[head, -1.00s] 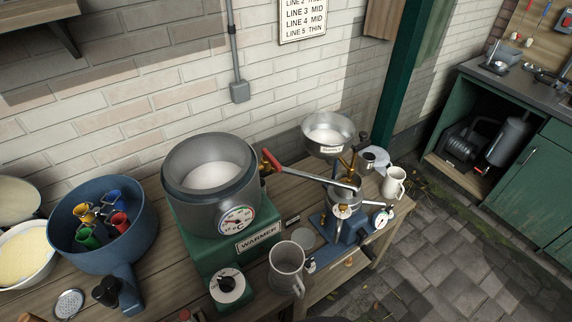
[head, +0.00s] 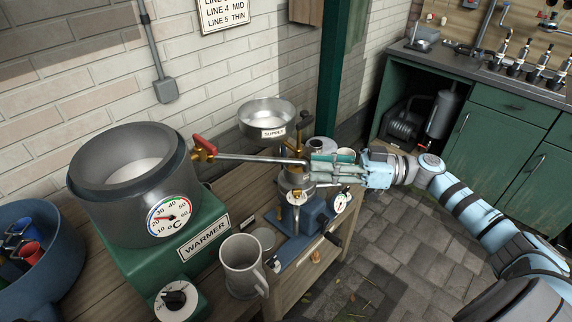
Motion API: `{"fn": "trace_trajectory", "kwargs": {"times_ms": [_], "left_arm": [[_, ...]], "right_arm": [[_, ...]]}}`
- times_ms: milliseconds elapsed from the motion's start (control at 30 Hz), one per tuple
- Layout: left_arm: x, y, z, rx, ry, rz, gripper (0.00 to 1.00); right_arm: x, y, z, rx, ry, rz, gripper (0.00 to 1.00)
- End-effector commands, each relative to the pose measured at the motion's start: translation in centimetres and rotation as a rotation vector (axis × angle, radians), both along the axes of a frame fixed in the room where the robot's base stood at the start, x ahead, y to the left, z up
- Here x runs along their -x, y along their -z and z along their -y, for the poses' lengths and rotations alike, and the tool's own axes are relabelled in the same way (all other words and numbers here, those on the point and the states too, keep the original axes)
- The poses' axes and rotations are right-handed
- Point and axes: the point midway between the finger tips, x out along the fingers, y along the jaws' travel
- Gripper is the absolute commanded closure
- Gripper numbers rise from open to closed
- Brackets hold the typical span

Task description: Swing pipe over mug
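The pipe (head: 255,158) is a thin metal tube running right from the red-handled valve (head: 204,146) on the warmer. Its free end is over the blue machine, to the right of and behind the mug. My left gripper is out of view.
The supply bowl (head: 268,120) and blue machine (head: 305,218) stand close around the pipe end. Another mug is partly hidden behind my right gripper.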

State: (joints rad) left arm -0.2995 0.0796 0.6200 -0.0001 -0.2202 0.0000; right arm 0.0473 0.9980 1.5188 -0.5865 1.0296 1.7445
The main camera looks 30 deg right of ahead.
Motion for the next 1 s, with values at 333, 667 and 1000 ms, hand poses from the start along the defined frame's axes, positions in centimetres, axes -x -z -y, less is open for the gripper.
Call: {"fn": "trace_trajectory", "kwargs": {"times_ms": [333, 667, 1000], "left_arm": [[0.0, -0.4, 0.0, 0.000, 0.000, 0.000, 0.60], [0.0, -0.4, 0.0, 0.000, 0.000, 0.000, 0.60], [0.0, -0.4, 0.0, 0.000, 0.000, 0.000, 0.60]], "right_arm": [[-4.1, -0.1, -6.0, -0.005, 0.002, 0.002, 0.68], [-4.6, 0.0, -6.8, -0.002, 0.003, -0.001, 0.68], [-4.6, 0.0, -6.8, -0.001, 0.004, -0.001, 1.00]]}}
